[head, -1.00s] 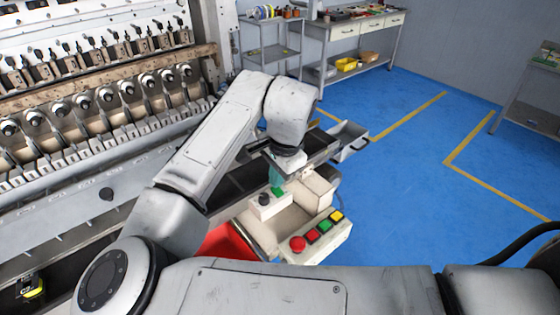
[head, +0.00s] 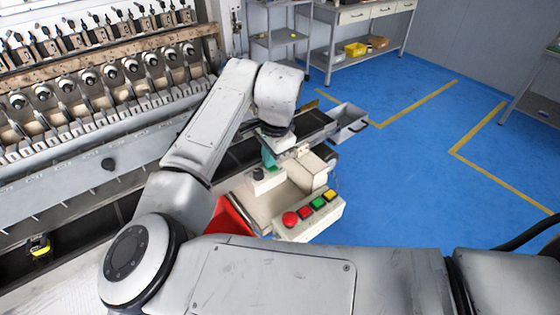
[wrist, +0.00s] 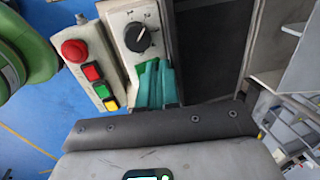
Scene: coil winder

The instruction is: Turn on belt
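A white control box with a black rotary knob (wrist: 140,37) stands beside the dark belt (wrist: 205,45); the knob also shows in the head view (head: 258,174). My gripper (wrist: 157,85) has teal fingers, close together with no clear gap, just beside the knob at the box's face. Green shows around the fingertips, and I cannot tell button from finger there. In the head view my gripper (head: 270,160) is low over the box. A slanted button panel (head: 312,217) beside it carries a large red button (head: 290,219) and small red, green and yellow buttons.
The coil winder (head: 100,110) fills the left side. A grey tray (head: 347,128) sits at the belt's far end. A red part (head: 230,217) is below the box. Shelves and a bench (head: 365,30) stand at the back. Blue floor is clear to the right.

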